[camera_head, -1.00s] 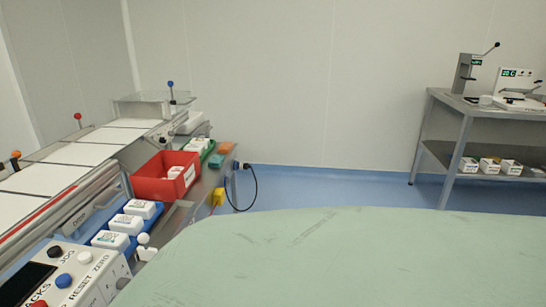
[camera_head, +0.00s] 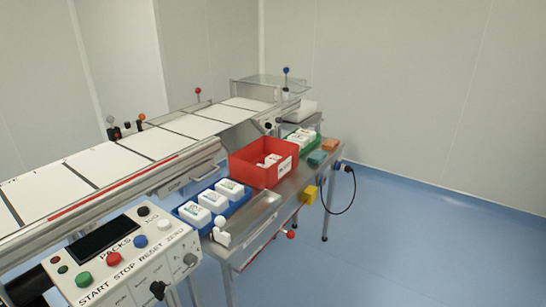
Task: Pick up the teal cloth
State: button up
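A small flat teal piece (camera_head: 317,158), which looks like the folded teal cloth, lies on the metal side shelf (camera_head: 262,222) near its far right end. An orange piece (camera_head: 330,145) of similar size lies just behind it, and a green tray (camera_head: 303,143) with white packs is to its left. Nothing is seen lying on top of the teal piece. My gripper is not in view.
A red bin (camera_head: 262,176) with white items and a blue tray (camera_head: 213,213) of white packs share the shelf. A control panel (camera_head: 125,255) and conveyor (camera_head: 140,143) stand at left. A black cable (camera_head: 352,190) hangs at the shelf end. The blue floor at right is clear.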

aim_at(318, 156)
jog(key=z, duration=0.45)
jog(key=i+l+u, duration=0.2)
jog(key=i+l, duration=0.6)
jog(key=i, duration=0.25)
jog(key=i+l+u, duration=0.15)
jog(key=i+l, duration=0.9)
jog(key=i, duration=0.2)
jog(key=i+l, duration=0.15)
jog(key=i, duration=0.15)
jog(key=j+u, duration=0.05)
